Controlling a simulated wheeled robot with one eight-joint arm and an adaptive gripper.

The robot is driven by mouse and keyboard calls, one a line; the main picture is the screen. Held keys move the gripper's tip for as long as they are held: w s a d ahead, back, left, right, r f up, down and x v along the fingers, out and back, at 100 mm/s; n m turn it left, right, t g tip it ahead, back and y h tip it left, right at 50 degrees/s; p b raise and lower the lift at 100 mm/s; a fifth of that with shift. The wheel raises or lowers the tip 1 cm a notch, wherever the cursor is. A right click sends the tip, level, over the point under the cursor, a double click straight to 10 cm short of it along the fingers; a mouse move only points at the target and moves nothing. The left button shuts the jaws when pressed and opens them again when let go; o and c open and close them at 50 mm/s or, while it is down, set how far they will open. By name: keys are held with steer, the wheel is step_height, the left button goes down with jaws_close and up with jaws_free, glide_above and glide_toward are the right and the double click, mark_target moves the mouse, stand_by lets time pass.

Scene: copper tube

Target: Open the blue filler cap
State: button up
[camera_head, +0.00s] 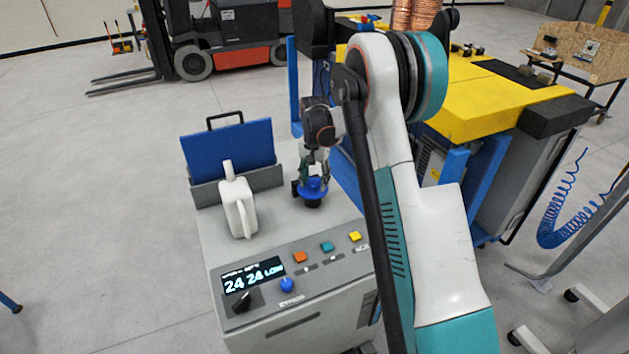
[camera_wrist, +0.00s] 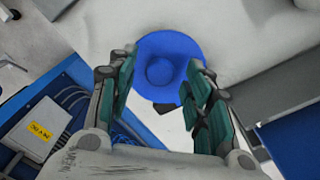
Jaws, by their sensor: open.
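The blue filler cap (camera_head: 311,190) sits on its dark neck on top of the grey machine cabinet (camera_head: 222,260). In the wrist view the cap (camera_wrist: 162,62) is a round blue disc with a raised centre. My gripper (camera_head: 315,178) points down just over the cap. In the wrist view my gripper (camera_wrist: 160,75) is open, with one teal-padded finger at each side of the cap's lower half. I cannot tell whether the fingers touch the cap. The arm does not hide the cap in the head view.
A white jug (camera_head: 238,208) stands left of the cap. Behind it a blue folder (camera_head: 228,158) stands in a grey holder. A panel with buttons, a blue knob (camera_head: 287,285) and a display (camera_head: 252,276) is at the front. A yellow-topped bench (camera_head: 480,105) stands at right.

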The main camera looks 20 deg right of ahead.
steer(key=shift+f, duration=0.2)
steer(key=shift+c, duration=0.5)
jaws_close()
